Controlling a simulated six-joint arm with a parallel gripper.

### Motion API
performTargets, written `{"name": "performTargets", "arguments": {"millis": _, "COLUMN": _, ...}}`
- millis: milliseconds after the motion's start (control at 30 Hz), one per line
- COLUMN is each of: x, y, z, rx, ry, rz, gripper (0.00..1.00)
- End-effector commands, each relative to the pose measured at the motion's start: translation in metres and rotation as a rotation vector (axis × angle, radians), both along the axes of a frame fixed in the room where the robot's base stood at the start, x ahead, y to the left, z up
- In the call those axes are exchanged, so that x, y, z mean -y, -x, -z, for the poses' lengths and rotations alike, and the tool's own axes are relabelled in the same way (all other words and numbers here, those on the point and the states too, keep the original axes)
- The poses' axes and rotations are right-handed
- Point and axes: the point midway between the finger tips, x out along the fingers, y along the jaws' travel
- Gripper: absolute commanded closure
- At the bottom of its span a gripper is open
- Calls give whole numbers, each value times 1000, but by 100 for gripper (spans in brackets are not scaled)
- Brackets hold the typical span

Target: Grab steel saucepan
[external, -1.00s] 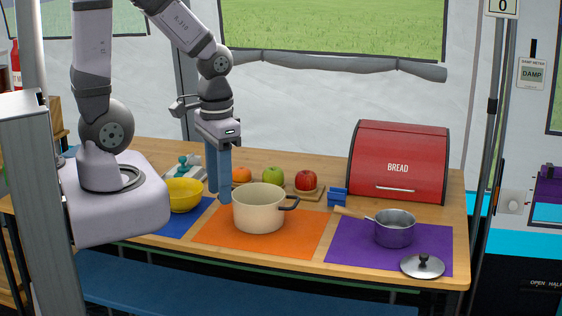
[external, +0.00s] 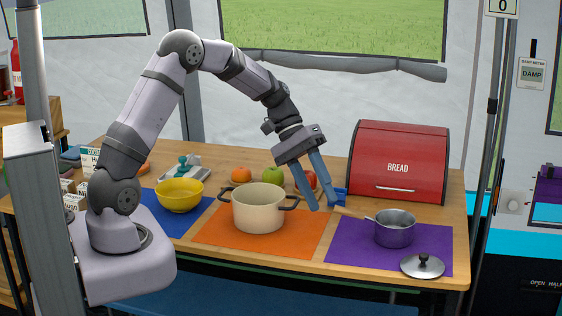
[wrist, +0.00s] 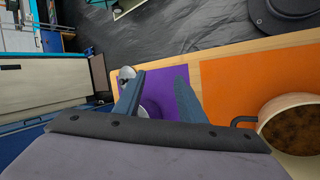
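The steel saucepan (external: 395,232) stands on the purple mat (external: 345,250) at the right of the table, its wooden handle pointing left toward my gripper. My gripper (external: 322,204) is open and empty, tilted, with its fingertips left of the handle's end and seemingly above the table. In the wrist view my gripper (wrist: 160,84) shows its two blue fingers apart over the purple mat. Part of the saucepan (wrist: 150,108) shows between them; the rest is hidden by the fingers and the gripper body.
A cream pot (external: 258,212) stands on the orange mat, close left of my gripper. A steel lid (external: 422,266) lies at the front right. A yellow bowl (external: 179,196) is at the left.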

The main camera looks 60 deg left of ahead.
Motion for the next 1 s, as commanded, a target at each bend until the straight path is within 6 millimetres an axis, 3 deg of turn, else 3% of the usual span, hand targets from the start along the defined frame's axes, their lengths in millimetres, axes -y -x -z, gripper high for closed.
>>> {"name": "performTargets", "arguments": {"millis": 33, "x": -10, "y": -21, "z": 21, "rx": 26, "ry": 58, "rz": -26, "gripper": 63}}
{"name": "performTargets", "arguments": {"millis": 200, "x": -41, "y": -81, "z": 35, "rx": 166, "ry": 255, "rz": -81, "gripper": 63}}
{"name": "performTargets", "arguments": {"millis": 400, "x": -84, "y": -121, "z": 42, "rx": 350, "ry": 426, "rz": -109, "gripper": 63}}
{"name": "performTargets", "arguments": {"millis": 500, "x": -97, "y": -125, "z": 54, "rx": 413, "ry": 489, "rz": -94, "gripper": 63}}
{"name": "performTargets", "arguments": {"millis": 700, "x": -94, "y": -109, "z": 81, "rx": 433, "ry": 562, "rz": -4, "gripper": 63}}
{"name": "performTargets", "arguments": {"millis": 1000, "x": -87, "y": -107, "z": 85, "rx": 432, "ry": 574, "rz": 16, "gripper": 63}}
